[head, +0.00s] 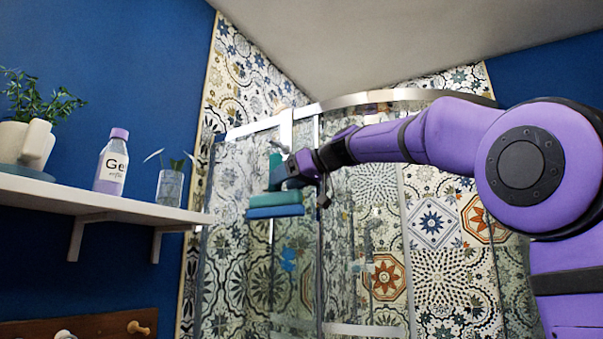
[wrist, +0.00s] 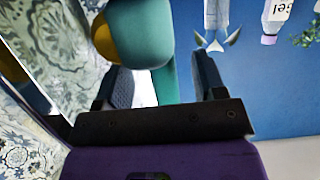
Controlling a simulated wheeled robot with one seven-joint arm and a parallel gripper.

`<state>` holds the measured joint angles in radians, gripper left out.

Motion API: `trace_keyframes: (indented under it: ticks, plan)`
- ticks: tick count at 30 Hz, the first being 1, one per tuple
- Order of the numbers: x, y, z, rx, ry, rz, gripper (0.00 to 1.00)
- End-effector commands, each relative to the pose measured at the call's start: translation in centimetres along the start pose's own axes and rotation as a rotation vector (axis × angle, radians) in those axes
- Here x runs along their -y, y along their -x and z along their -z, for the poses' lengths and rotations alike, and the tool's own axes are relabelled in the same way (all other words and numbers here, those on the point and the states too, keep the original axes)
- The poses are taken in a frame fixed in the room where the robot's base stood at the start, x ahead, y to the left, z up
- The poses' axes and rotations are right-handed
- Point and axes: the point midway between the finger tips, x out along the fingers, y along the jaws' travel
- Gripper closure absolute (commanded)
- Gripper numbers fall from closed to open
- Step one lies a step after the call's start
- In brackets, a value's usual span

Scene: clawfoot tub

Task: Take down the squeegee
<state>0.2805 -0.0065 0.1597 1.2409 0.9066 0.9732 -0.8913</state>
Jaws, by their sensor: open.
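The squeegee (head: 275,198) hangs at the front of the glass shower enclosure in the head view, with a teal upper part and a blue lower bar. In the wrist view its teal handle (wrist: 165,84) runs between the two black fingers, with a rounded yellow and teal part beyond. My gripper (head: 292,174) is at the squeegee's handle, above the wide bar. In the wrist view my gripper (wrist: 163,78) is open, one finger on each side of the handle. A gap shows beside the right finger; contact on the left is unclear. How the squeegee is held up is hidden.
A white shelf (head: 100,198) on the blue wall at left carries a potted plant (head: 35,125), a gel bottle (head: 112,162) and a glass with sprigs (head: 170,187). A wooden peg rack (head: 100,326) is below. The shower's metal rail (head: 350,100) runs above my arm.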

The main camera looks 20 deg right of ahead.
Motion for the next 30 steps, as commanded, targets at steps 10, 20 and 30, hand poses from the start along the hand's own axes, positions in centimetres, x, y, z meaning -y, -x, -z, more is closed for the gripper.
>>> trace_keyframes:
  ticks: [10, 20, 30]
  plan:
    - [0.0, -3.3, 0.0, 0.000, -0.001, 0.000, 0.36]
    - [0.0, -3.5, 0.0, -0.001, -0.001, 0.000, 0.36]
    - [0.0, -3.5, 0.0, -0.001, 0.000, 0.000, 0.92]
